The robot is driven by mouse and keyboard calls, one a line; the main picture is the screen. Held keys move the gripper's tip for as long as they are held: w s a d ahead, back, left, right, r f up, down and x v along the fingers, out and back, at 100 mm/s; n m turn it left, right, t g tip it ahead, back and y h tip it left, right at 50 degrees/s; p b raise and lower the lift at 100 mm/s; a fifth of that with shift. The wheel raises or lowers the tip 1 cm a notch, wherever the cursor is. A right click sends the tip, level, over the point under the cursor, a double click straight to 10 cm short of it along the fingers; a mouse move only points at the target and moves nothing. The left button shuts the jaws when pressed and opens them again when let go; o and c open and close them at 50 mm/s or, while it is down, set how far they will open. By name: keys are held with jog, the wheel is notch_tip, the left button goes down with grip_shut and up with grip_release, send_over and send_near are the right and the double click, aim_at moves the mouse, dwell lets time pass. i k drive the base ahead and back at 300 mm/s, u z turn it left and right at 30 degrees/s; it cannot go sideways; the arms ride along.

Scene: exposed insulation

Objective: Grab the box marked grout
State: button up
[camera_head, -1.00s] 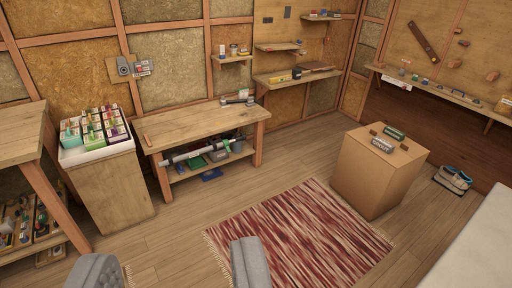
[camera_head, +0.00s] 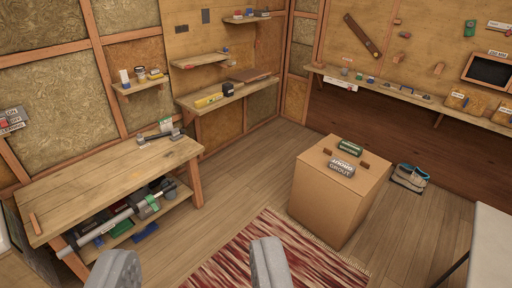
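A brown cardboard box (camera_head: 337,200) stands on the wooden floor right of the middle. The word GROUT shows on its top beside a grey label piece, and a green item (camera_head: 349,148) lies at its back edge. My gripper (camera_head: 199,270) shows at the bottom edge as two grey fingers set wide apart. It is open, with nothing between the fingers. The box is beyond my gripper, to the right, and they do not touch.
A red-and-white rug (camera_head: 262,255) lies in front of the box. A wooden workbench (camera_head: 110,180) stands at the left, with tools on its lower shelf. Grey-blue shoes (camera_head: 409,178) lie right of the box. A pale table (camera_head: 490,245) is at the lower right. Floor between bench and box is clear.

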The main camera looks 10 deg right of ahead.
aim_at(347, 169)
jog(key=z, duration=0.35)
jog(key=i, duration=1.6)
jog(key=z, duration=0.75)
jog(key=i, duration=1.75)
jog(key=z, duration=0.45)
